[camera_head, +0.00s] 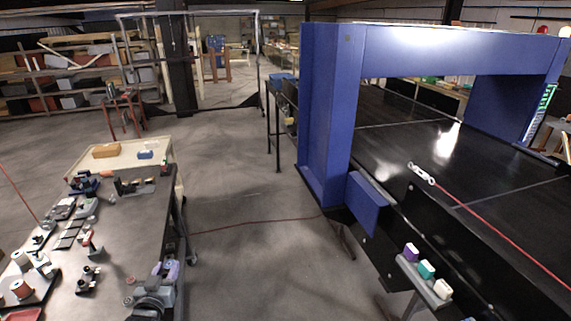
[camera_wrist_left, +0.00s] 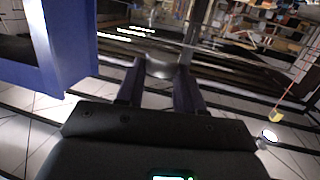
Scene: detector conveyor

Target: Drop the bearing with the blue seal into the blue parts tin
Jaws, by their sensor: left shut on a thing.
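My left gripper (camera_wrist_left: 160,74) shows in the left wrist view, with its two dark fingers on either side of a grey rounded part (camera_wrist_left: 162,66). It is shut on this part. The part is blurred, and I cannot tell whether it has a blue seal. In the head view I cannot pick out the left gripper with certainty among the bench clutter. A small blue container (camera_head: 146,154), which looks like the blue parts tin, sits on a pale beige surface (camera_head: 127,164) at the far end of the bench. My right gripper is not in view.
The dark bench (camera_head: 140,215) at left carries several tools and small parts. A blue arch (camera_head: 322,110) spans the black conveyor (camera_head: 400,130) at right. Purple, teal and white blocks (camera_head: 427,270) sit at its edge. Floor between is open.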

